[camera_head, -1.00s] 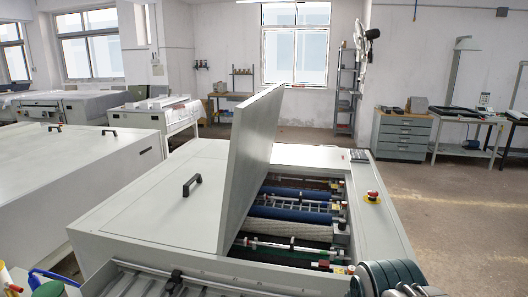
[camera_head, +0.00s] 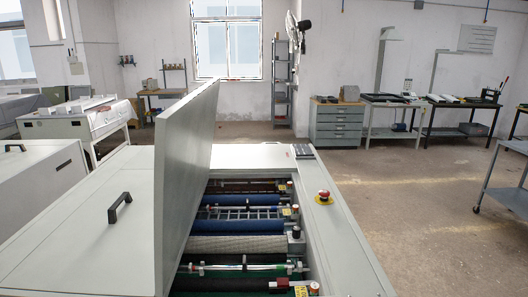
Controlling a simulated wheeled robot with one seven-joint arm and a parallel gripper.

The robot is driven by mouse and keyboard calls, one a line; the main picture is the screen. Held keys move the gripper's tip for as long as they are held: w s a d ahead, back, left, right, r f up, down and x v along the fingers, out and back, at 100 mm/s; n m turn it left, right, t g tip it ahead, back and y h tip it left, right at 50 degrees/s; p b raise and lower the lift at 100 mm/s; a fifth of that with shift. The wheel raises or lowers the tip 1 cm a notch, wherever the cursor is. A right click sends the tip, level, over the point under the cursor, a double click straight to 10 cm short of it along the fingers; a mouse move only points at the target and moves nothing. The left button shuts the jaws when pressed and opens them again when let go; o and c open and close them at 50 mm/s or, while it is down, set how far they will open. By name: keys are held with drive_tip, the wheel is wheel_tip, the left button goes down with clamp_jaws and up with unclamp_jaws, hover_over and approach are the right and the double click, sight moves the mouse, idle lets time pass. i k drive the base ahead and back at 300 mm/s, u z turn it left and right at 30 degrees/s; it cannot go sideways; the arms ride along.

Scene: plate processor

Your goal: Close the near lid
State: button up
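The near lid (camera_head: 190,185) is a large pale grey panel on the plate processor (camera_head: 345,240). It stands open, raised steeply and leaning a little to the right at its top. To its right is the open bay with blue, grey and green rollers (camera_head: 240,226). To its left is a flat, closed cover panel with a black handle (camera_head: 119,207). No handle shows on the visible face of the raised lid. My gripper is not in view.
A red emergency button (camera_head: 324,195) and a dark keypad (camera_head: 303,151) sit on the processor's right side. Open concrete floor (camera_head: 400,200) lies to the right. A metal trolley (camera_head: 508,190) stands at the right edge, and another machine (camera_head: 40,185) at the left.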

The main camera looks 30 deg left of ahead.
sight(184, 132)
drive_tip(key=z, duration=0.9)
drive_tip(key=k, duration=1.45)
drive_tip(key=u, duration=1.95)
drive_tip(key=i, duration=1)
drive_tip(key=u, duration=0.7)
drive_tip(key=k, duration=0.55)
drive_tip(key=z, duration=0.2)
drive_tip(key=i, duration=0.5)
